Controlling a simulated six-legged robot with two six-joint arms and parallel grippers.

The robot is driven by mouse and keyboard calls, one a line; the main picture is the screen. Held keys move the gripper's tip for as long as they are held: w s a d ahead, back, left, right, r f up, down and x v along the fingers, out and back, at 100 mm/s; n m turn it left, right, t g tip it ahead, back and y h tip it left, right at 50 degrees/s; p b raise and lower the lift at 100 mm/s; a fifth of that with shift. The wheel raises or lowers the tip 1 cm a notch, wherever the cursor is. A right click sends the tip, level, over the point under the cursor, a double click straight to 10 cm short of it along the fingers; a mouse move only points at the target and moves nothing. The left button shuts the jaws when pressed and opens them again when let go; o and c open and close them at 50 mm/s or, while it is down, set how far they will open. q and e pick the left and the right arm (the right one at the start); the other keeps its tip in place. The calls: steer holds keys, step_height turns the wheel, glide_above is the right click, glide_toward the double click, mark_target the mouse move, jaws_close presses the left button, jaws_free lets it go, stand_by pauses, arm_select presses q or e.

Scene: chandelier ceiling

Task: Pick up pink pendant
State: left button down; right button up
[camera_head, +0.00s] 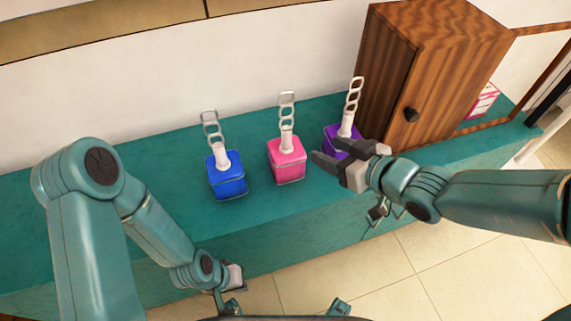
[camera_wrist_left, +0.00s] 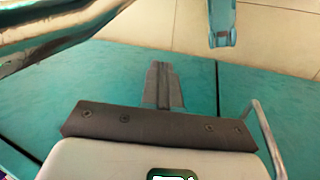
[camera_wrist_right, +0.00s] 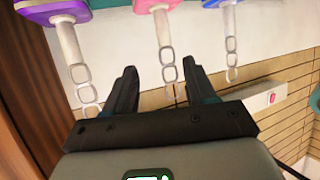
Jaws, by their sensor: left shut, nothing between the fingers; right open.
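The pink pendant (camera_head: 287,160) is a pink cube with a white stem and pale chain links rising from it. It stands upright on the teal counter between a blue pendant (camera_head: 226,180) and a purple pendant (camera_head: 345,137). My right gripper (camera_head: 326,152) is open and empty, just right of the pink cube and in front of the purple one. In the right wrist view the pink pendant (camera_wrist_right: 166,50) hangs inverted, its chain lined up with the gap between my open fingers (camera_wrist_right: 158,75). My left gripper (camera_head: 232,277) is low by the counter's front; its fingers (camera_wrist_left: 163,85) are shut and empty.
A brown wooden cabinet (camera_head: 430,85) with a dark knob stands at the right, close behind the purple pendant. A pink-and-white box (camera_head: 482,101) is beyond it. The teal counter (camera_head: 130,205) is clear left of the blue pendant.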

mark_target(290, 135)
steer(key=b+x, duration=0.3)
steer(key=x, duration=0.7)
steer(key=shift+s+a, duration=0.1)
steer(key=shift+a, duration=0.15)
steer(key=shift+w+a+f+y+b, duration=0.2)
steer(key=shift+w+a+y+b, duration=0.1)
steer(key=shift+w+a+b, duration=0.1)
steer(key=b+x, duration=0.1)
steer(key=x, duration=0.4)
steer(key=shift+r, duration=0.1)
jaws_close()
